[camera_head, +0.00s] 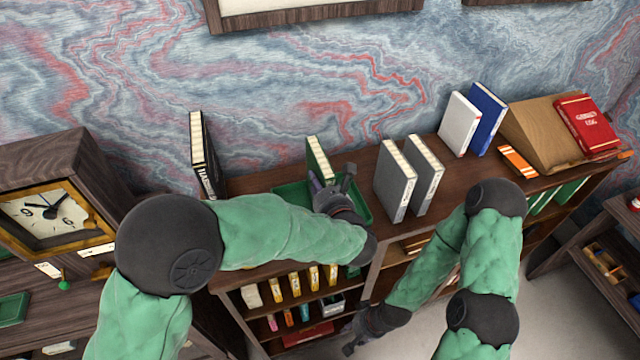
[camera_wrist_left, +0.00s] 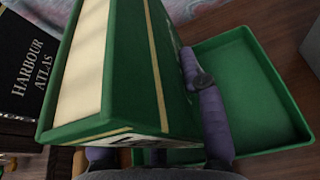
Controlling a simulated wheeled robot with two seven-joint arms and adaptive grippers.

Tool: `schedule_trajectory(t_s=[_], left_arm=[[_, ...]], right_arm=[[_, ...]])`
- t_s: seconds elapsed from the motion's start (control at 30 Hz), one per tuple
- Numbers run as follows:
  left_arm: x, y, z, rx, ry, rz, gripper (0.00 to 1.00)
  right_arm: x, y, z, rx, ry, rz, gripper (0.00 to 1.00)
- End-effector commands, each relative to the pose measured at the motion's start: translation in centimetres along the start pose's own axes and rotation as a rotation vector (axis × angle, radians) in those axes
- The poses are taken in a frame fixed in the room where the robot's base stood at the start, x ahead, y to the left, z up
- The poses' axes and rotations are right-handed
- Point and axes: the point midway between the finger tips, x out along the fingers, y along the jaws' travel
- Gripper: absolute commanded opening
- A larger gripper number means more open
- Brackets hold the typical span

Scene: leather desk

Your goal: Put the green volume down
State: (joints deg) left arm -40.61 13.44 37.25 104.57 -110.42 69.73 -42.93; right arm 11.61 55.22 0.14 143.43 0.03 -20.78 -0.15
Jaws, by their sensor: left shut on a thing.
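The green volume (camera_head: 319,158) is upright in the head view, its pale page edges facing up. It fills much of the left wrist view (camera_wrist_left: 150,80), spine and gold lines showing. My left gripper (camera_head: 332,177) is shut on it, with purple fingers at its sides (camera_wrist_left: 200,110). A green tray (camera_head: 290,192) lies on the shelf top beneath the gripper; its bare floor also shows right of the volume in the wrist view (camera_wrist_left: 250,90). Whether the volume's lower edge touches anything is hidden. My right gripper (camera_head: 358,332) hangs low before the shelves; its fingers are too unclear to read.
A black book (camera_head: 203,155), titled Harbour Atlas, stands left of the tray. Two grey books (camera_head: 408,175) stand right of it. White (camera_head: 458,123) and blue (camera_head: 487,118) books stand farther right, near a wooden stand (camera_head: 535,130) bearing a red book (camera_head: 588,124).

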Motion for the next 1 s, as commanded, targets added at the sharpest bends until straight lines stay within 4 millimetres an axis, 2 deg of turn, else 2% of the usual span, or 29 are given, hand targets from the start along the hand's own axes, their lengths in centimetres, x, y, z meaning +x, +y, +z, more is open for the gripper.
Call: schedule_trajectory(t_s=[0.37,0.4,0.47,0.9,1.0], left_arm=[[0.1,-0.1,-0.1,-0.004,-0.005,0.0,0.0],[0.1,0.0,-0.2,-0.001,-0.002,0.0,0.48],[0.1,0.0,-0.2,-0.001,-0.002,0.0,0.63],[-0.1,0.0,0.3,-0.001,-0.002,0.0,0.63],[-1.4,-0.2,0.2,0.0,-0.003,-0.005,0.63]], right_arm=[[0.3,0.1,0.0,0.0,0.0,0.0,0.4],[0.3,0.1,0.0,0.0,0.0,0.0,0.4],[0.2,0.1,0.0,0.0,0.0,0.0,0.4],[-0.2,-0.1,0.0,0.0,0.0,0.0,0.4],[-0.1,0.0,0.0,0.0,0.0,0.0,0.4]])
